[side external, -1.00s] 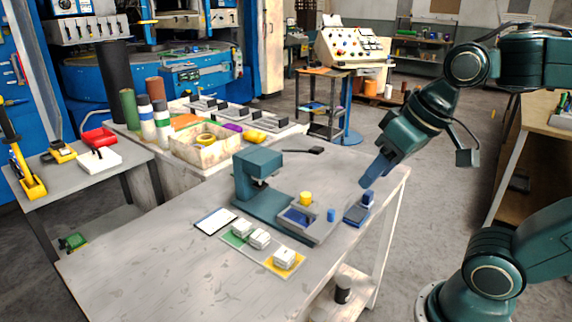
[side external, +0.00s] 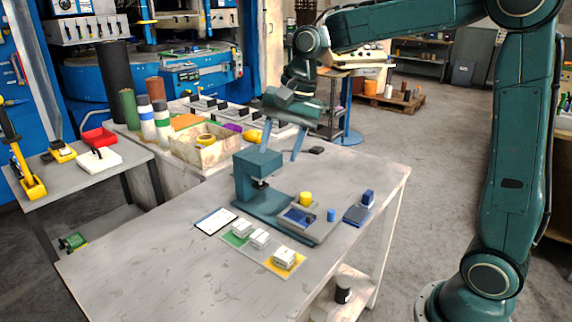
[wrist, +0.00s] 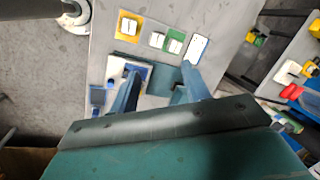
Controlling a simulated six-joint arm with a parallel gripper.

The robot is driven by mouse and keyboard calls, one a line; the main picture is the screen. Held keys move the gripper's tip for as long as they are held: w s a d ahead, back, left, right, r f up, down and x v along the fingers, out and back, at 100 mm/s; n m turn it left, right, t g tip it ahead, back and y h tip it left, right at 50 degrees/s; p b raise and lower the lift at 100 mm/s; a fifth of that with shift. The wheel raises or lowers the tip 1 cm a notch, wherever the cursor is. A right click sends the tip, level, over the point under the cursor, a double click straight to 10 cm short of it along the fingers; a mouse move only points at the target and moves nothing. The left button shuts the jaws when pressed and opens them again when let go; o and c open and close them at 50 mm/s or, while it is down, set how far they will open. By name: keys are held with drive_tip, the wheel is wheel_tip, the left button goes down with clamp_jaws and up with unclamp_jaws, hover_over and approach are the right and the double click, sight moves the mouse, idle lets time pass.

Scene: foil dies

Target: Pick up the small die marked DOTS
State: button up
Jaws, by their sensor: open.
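Three small white dies stand on a mat in front of the press: one on a green patch (side external: 242,228), one in the middle (side external: 260,238) and one on a yellow patch (side external: 285,258). The wrist view shows them near the top: the yellow-patch die (wrist: 128,27), the middle die (wrist: 157,40) and the green-patch die (wrist: 175,46). Their markings are too small to read, so I cannot tell which is DOTS. My gripper (side external: 281,153) is open and empty, raised behind the press with its fingers pointing down. In the wrist view my gripper (wrist: 160,72) partly covers the press.
The teal press (side external: 257,180) stands between my gripper and the dies. A blue pad (side external: 355,216) with a blue block lies right. A white card (side external: 215,221) lies left.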

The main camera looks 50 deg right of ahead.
drive_tip(key=w+d+f+m+g+y, duration=0.1)
drive_tip(key=w+d+f+m+g, duration=0.1)
drive_tip(key=w+f+m, duration=0.5)
drive_tip(key=w+f, duration=0.5)
drive_tip(key=shift+d, duration=0.4)
drive_tip(key=shift+f, duration=0.1)
hover_over(242, 224)
drive_tip(key=d, duration=0.2)
drive_tip(key=shift+f, duration=3.95)
drive_tip(key=shift+f, duration=0.1)
drive_tip(key=shift+x, duration=2.65)
drive_tip(key=c, duration=0.8)
